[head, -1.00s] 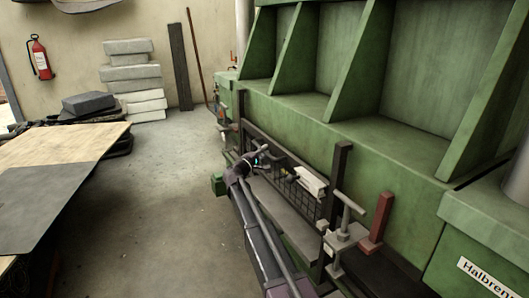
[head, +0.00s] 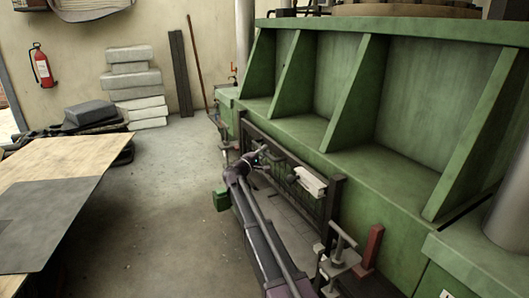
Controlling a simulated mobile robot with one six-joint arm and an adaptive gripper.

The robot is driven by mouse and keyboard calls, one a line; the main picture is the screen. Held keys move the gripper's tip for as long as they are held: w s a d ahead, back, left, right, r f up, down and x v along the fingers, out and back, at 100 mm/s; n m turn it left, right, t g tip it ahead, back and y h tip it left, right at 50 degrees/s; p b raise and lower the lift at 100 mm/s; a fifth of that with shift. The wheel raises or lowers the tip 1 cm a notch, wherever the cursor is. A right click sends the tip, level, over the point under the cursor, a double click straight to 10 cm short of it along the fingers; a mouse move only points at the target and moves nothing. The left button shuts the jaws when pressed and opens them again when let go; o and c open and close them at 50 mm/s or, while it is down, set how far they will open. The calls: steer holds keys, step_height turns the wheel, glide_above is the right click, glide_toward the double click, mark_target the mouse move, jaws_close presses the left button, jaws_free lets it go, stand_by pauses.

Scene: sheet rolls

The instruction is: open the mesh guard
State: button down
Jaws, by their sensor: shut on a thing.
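The mesh guard (head: 284,166) is a dark-framed wire panel between two dark upright posts on the front of the green press. Its top bar stands about level with the post tops, and a gap shows below it. A pale block-shaped part (head: 310,181) sits on its right side. My gripper (head: 262,155) is shut on the guard at the left part of its front. The exact grip is small and partly hidden by my wrist.
The green press (head: 300,130) with tall ribs fills the right side. A grey clamp-like part (head: 341,258) and a red block (head: 373,246) stand right of the guard. A table (head: 65,165) is at left, with open floor (head: 160,210) between. A fire extinguisher (head: 42,66) hangs behind.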

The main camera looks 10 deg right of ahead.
stand_by(0.3)
steer(key=c, duration=0.6)
jaws_free()
steer(key=shift+f, duration=0.1)
step_height(320, 180, down, 24)
steer(key=b, duration=2.5)
steer(key=b+v, duration=0.2)
steer(key=v, duration=1.2)
steer(key=shift+s+d+r+m+g+y+p, duration=0.2)
steer(key=shift+s+d+m+g+p, duration=0.25)
steer(key=shift+s+d+p, duration=0.5)
steer(key=shift+s+d+r+m+g+y+p, duration=0.15)
steer(key=shift+s+d+m+g+p, duration=0.15)
steer(key=shift+s+d+g+p, duration=0.5)
steer(key=shift+s+d+r+m+g+y+p, duration=0.1)
steer(key=shift+s+d+r+m+g+p, duration=0.2)
steer(key=shift+s+d+p, duration=0.8)
steer(key=shift+s+f, duration=0.1)
steer(key=shift+s, duration=0.05)
